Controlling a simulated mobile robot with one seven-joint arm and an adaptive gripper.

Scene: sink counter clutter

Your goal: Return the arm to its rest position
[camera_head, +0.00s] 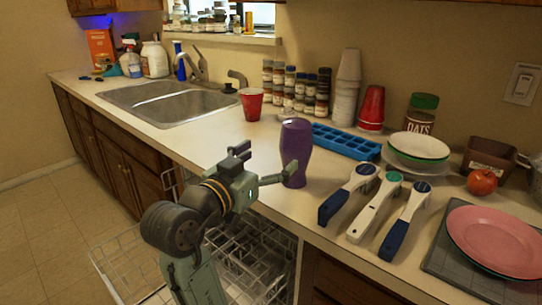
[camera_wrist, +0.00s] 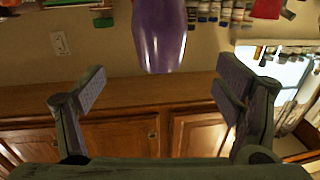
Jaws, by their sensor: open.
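My gripper (camera_head: 262,164) is open, above the counter's front edge and just left of a purple bottle (camera_head: 297,150). The bottle stands upright on the counter. One finger tip overlaps the bottle's lower body in the head view; I cannot tell whether they touch. In the wrist view, which appears upside down, the spread fingers (camera_wrist: 165,88) have empty space between them. The bottle (camera_wrist: 160,35) shows beyond them at the top edge, partly cut off.
An open dishwasher rack (camera_head: 255,260) lies below my arm. A blue ice tray (camera_head: 346,141), three handled utensils (camera_head: 373,208), a red cup (camera_head: 251,104) and a pink plate (camera_head: 495,240) crowd the counter. The sink (camera_head: 165,102) is at the back left; floor is clear at left.

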